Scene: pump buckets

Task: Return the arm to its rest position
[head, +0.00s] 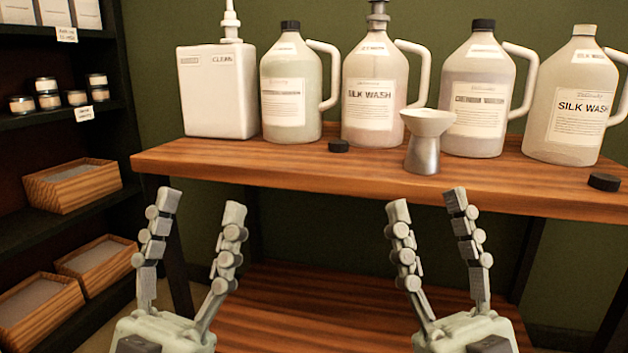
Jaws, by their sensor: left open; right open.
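My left gripper (199,204) is open and empty, in front of the wooden table's front edge at the left. My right gripper (427,207) is open and empty in front of the same edge, right of centre. Both point upward with fingers spread. Neither touches anything that I can see.
The wooden table (240,165) has a lower shelf (320,300). A funnel (424,155) stands near the front edge. Black caps lie by it (338,146) and at the right (604,182). A dark shelf (60,235) at the left holds wooden trays (75,190) and small jars (50,101).

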